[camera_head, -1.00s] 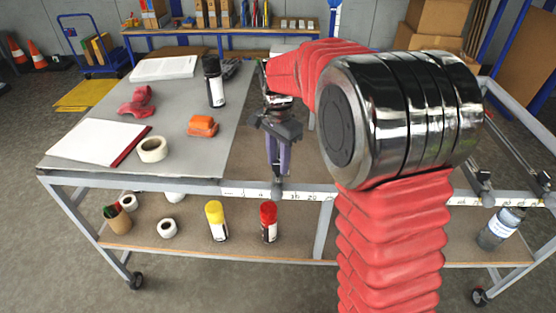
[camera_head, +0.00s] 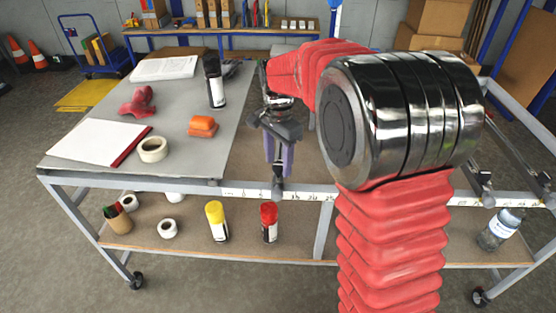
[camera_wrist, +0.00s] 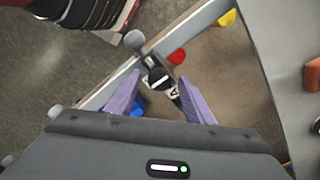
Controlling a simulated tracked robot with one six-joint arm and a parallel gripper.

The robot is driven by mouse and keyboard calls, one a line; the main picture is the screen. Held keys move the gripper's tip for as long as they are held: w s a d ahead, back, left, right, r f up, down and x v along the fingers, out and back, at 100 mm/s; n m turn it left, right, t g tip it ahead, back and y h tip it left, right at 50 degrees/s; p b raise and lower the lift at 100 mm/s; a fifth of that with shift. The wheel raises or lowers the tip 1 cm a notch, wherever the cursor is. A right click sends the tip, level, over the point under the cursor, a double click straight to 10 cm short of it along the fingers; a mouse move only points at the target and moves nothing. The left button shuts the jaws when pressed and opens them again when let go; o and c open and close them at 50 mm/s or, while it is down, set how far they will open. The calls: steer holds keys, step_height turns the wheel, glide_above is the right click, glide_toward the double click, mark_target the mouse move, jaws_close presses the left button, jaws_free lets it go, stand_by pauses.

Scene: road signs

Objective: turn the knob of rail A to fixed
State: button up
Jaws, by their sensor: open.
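My gripper (camera_head: 278,157) is open, with two purple fingers pointing down over the front edge of the cart. In the wrist view the open fingers (camera_wrist: 160,80) stand on either side of a dark round knob (camera_wrist: 160,77) with a white mark. I cannot tell whether they touch it. The knob sits by a dark strip with white marks, too small to read surely. In the head view my gripper and arm hide most of the rail there; its grey end block (camera_head: 278,187) shows at the front edge.
Two more rails with end blocks (camera_head: 485,187) are at the right of the cart. The grey worktop (camera_head: 180,110) at left bears a black spray can (camera_head: 214,82), an orange block (camera_head: 202,126) and tape (camera_head: 153,149). Yellow (camera_head: 216,221) and red cans (camera_head: 269,222) stand on the lower shelf.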

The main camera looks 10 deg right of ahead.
steer(key=shift+r, duration=0.15)
step_height(320, 180, up, 13)
steer(key=shift+r, duration=0.2)
stand_by(0.4)
steer(key=shift+w, duration=0.1)
steer(key=n+t, duration=0.1)
steer(key=n, duration=0.5)
glide_toward(278, 164)
steer(key=s, duration=0.3)
steer(key=s+n+t, duration=0.4)
steer(key=s+n, duration=0.2)
steer(key=s, duration=1.6)
steer(key=shift+s+n+t, duration=0.25)
steer(key=shift+n+t, duration=0.05)
steer(key=shift+n, duration=0.1)
